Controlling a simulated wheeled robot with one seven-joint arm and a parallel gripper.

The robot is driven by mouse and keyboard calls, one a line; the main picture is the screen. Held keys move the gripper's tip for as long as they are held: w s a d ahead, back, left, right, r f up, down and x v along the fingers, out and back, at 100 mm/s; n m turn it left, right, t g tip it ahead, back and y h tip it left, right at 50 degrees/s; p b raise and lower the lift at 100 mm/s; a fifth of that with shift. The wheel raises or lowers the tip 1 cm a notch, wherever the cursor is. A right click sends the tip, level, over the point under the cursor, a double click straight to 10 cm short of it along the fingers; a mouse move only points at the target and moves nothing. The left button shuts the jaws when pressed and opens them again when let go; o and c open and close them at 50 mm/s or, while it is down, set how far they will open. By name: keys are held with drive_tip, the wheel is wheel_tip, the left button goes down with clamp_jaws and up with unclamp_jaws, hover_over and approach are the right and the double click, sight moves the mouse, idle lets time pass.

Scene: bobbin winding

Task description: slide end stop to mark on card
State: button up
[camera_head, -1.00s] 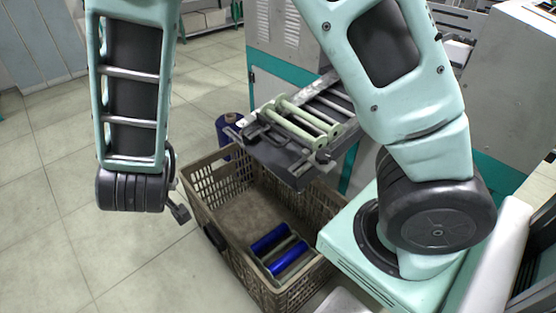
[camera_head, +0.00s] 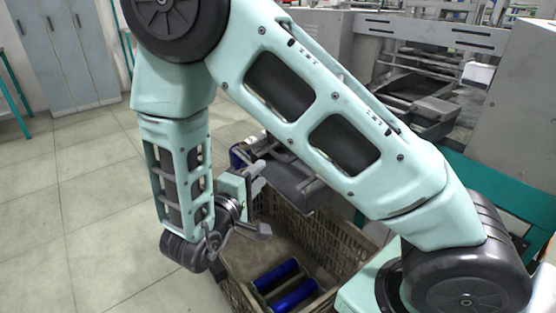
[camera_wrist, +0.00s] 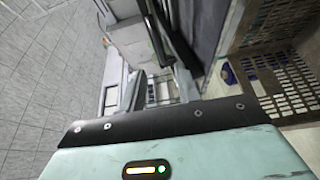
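My gripper (camera_head: 258,178) hangs to the left of the dark front end of the machine's chute (camera_head: 298,182), apart from it, above the crate. Its fingers look parted with nothing between them; they also show in the wrist view (camera_wrist: 158,92). My arm covers most of the chute in the head view. The end stop and the card with its mark cannot be made out in either view.
A brown lattice crate (camera_head: 345,240) stands on the floor below, with blue bobbins (camera_head: 276,274) in it. Its wall shows at the right of the wrist view (camera_wrist: 285,75). A blue spool (camera_head: 238,157) is behind my gripper. Tiled floor on the left is clear.

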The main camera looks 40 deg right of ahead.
sight(278, 156)
drive_tip(key=b+x, duration=0.2)
drive_tip(key=x, duration=0.8)
drive_tip(key=shift+w+d, duration=0.1)
clamp_jaws()
